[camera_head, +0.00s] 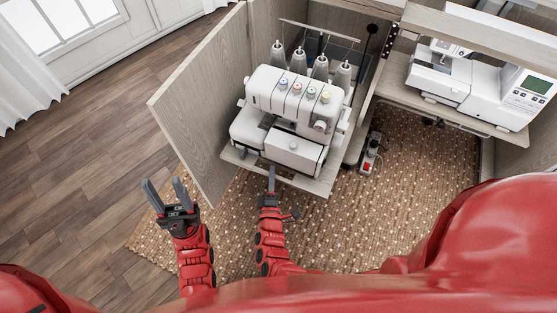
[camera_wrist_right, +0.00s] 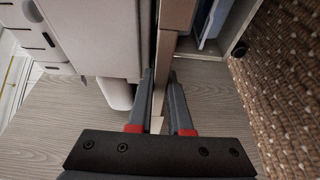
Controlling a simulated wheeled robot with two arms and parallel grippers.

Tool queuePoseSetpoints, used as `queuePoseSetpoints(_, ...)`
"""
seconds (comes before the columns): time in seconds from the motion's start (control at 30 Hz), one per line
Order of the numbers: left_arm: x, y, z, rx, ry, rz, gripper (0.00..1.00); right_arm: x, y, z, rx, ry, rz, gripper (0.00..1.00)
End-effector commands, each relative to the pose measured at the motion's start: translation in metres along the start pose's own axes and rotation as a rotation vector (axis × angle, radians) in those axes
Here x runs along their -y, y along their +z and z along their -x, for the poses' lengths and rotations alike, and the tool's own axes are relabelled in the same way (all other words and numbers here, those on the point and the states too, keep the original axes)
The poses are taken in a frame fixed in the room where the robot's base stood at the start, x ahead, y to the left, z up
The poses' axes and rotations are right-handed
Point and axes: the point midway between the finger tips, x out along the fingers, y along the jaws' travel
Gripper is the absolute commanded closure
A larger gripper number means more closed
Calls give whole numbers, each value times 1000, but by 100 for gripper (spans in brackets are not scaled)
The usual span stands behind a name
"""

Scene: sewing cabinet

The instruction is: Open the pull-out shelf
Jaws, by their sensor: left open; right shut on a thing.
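The pull-out shelf (camera_head: 314,186) is a light wood board in the left bay of the cabinet, with a white overlock machine (camera_head: 292,115) standing on it. The shelf sticks out a little in front of the machine. My right gripper (camera_head: 272,175) is at the shelf's front edge. In the right wrist view its fingers (camera_wrist_right: 162,98) are shut on the thin board edge of the shelf (camera_wrist_right: 175,35), one on each side. My left gripper (camera_head: 164,187) is open and empty, in front of the cabinet's open door.
The open wooden door (camera_head: 205,105) stands left of the shelf. A sewing machine (camera_head: 480,85) sits on a higher board at right. A power strip (camera_head: 370,155) lies beside the shelf on the woven rug (camera_head: 415,165). The wood floor (camera_head: 95,130) at left is clear.

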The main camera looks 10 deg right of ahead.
Motion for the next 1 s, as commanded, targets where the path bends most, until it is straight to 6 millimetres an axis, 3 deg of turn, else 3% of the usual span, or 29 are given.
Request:
queuePoseSetpoints(0.23, 0, -1, -4, 0, 0, 0, 50, 0, -8, 20, 0, -1, -1, 100)
queuePoseSetpoints(0.7, 0, -1, -4, 0, 0, 0, 50, 0, -10, 24, 0, 0, 0, 100)
queuePoseSetpoints(0.73, 0, -1, -4, 0, 0, 0, 50, 0, -10, 24, 0, 0, 0, 77)
queuePoseSetpoints(0.77, 0, -1, -4, 0, 0, 0, 50, 0, -10, 24, 0, 0, 0, 72)
queuePoseSetpoints(1.0, 0, -1, -4, 0, 0, 0, 50, 0, -10, 24, 0, 1, 0, 70)
